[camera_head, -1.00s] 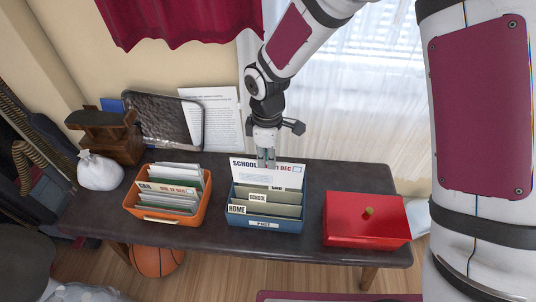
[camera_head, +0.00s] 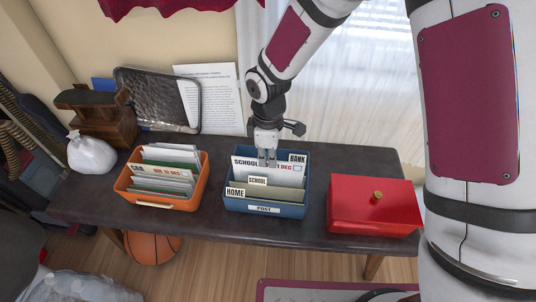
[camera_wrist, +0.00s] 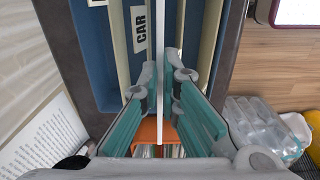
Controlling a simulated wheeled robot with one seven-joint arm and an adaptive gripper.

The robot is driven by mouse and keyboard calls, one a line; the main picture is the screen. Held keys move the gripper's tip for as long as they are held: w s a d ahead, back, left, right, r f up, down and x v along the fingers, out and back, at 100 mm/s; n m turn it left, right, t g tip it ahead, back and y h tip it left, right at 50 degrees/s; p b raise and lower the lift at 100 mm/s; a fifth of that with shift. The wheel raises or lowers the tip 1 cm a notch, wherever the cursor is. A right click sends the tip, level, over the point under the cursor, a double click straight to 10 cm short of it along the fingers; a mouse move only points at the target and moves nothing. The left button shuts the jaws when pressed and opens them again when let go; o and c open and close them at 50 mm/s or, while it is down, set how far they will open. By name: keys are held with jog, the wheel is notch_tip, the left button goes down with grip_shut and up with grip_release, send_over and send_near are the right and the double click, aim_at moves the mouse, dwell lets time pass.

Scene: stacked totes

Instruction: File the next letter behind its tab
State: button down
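My gripper (camera_head: 267,158) is shut on the top edge of a white letter (camera_head: 285,170) printed "SCHOOL" and a "DEC" date. The letter stands upright in the blue box (camera_head: 264,210) labelled "POST". It is behind the tab "SCHOOL" (camera_head: 257,181) and in front of the tab "BANK" (camera_head: 298,158). The tab "HOME" (camera_head: 235,192) is at the front. In the wrist view the letter (camera_wrist: 160,50) is a thin white edge between my fingers, with the tab "CAR" (camera_wrist: 140,28) on its back side. The letter's lower edge is hidden.
An orange box (camera_head: 140,195) of letters stands left on the dark table (camera_head: 210,220). A red box (camera_head: 375,210) with a knob is at the right. Behind stand a metal tray, a printed sheet (camera_head: 215,95), a wooden object and a white bag (camera_head: 90,155).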

jog(key=shift+f, duration=0.2)
jog(key=c, duration=1.7)
grip_release()
notch_tip(320, 180, up, 12)
